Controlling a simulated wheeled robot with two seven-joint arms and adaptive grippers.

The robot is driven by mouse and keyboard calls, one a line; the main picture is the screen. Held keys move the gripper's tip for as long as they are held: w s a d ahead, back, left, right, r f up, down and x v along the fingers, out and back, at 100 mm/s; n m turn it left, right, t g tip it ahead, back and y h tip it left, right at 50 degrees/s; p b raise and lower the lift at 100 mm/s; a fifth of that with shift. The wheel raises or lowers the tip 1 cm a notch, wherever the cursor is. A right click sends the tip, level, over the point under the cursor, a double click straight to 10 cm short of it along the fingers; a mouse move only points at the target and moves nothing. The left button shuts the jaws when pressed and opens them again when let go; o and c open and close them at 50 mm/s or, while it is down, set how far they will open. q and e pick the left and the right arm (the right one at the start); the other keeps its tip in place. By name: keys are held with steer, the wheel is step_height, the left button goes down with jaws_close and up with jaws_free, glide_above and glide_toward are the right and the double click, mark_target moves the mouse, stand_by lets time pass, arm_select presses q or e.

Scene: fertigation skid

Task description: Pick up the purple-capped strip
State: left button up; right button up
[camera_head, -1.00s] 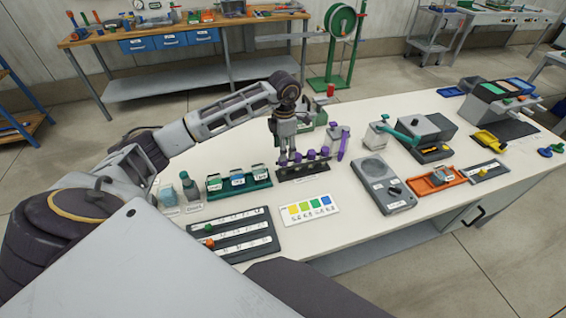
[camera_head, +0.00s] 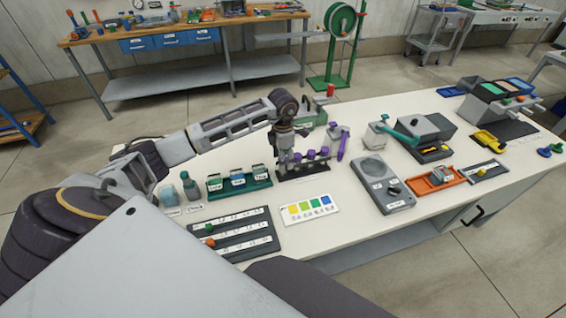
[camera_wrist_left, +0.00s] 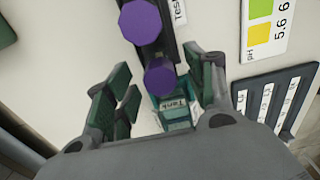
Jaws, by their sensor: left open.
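Several purple-capped strips (camera_head: 311,154) stand in a dark rack (camera_head: 318,168) near the middle of the bench in the head view. My left gripper (camera_head: 284,166) is at the rack's left end, pointing down, with its fingers around the end strip. In the left wrist view, one purple cap (camera_wrist_left: 160,77) lies between the open fingers of the gripper (camera_wrist_left: 160,88), with gaps on both sides. A second purple cap (camera_wrist_left: 140,21) is just beyond them. The strip's body below the cap is hidden. My right gripper is not in view.
A green rack of labelled containers (camera_head: 238,184) stands close left of the strip rack. A colour chart card (camera_head: 309,209) and a black labelled tray (camera_head: 232,244) lie in front. A grey meter (camera_head: 382,183) is to the right. A purple tool (camera_head: 343,146) stands behind right.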

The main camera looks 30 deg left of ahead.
arm_select(q)
steer(key=c, duration=0.8)
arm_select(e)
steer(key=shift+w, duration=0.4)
arm_select(q)
steer(key=shift+c, duration=0.2)
steer(key=shift+r, duration=0.1)
step_height(320, 180, up, 10)
steer(key=shift+b, duration=0.3)
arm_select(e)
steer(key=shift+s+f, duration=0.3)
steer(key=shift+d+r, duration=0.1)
